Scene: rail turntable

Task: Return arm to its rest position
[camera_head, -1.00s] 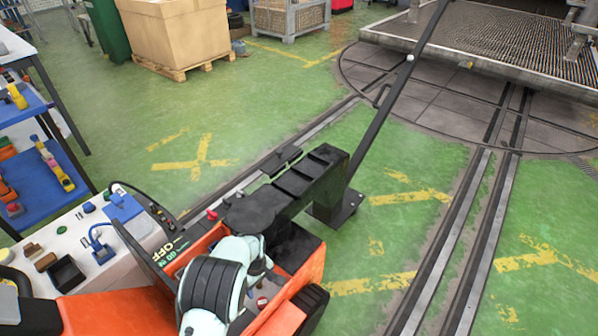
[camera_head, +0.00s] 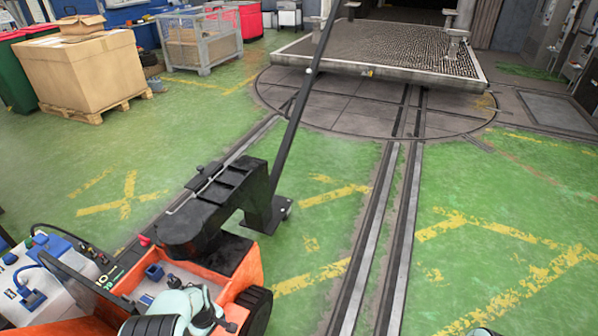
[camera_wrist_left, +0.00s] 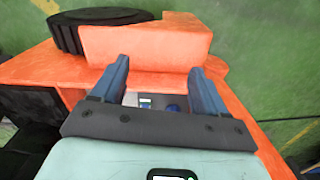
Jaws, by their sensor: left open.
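My left gripper (camera_wrist_left: 160,70) is open in the left wrist view, with two blue fingers apart and nothing held between them. It is over the orange machine (camera_wrist_left: 140,47), whose small panel with a blue button (camera_wrist_left: 173,107) shows between the fingers. I cannot tell whether the fingers touch it. In the head view my pale left arm shows at the bottom, over the orange machine (camera_head: 245,270); its fingers cannot be made out clearly there.
A black arm (camera_head: 225,200) on the machine holds a long dark pole (camera_head: 297,110) slanting toward the turntable (camera_head: 330,105). Rails (camera_head: 378,240) run along the green floor. A white table (camera_head: 25,280) stands left. A carton (camera_head: 85,70) stands behind.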

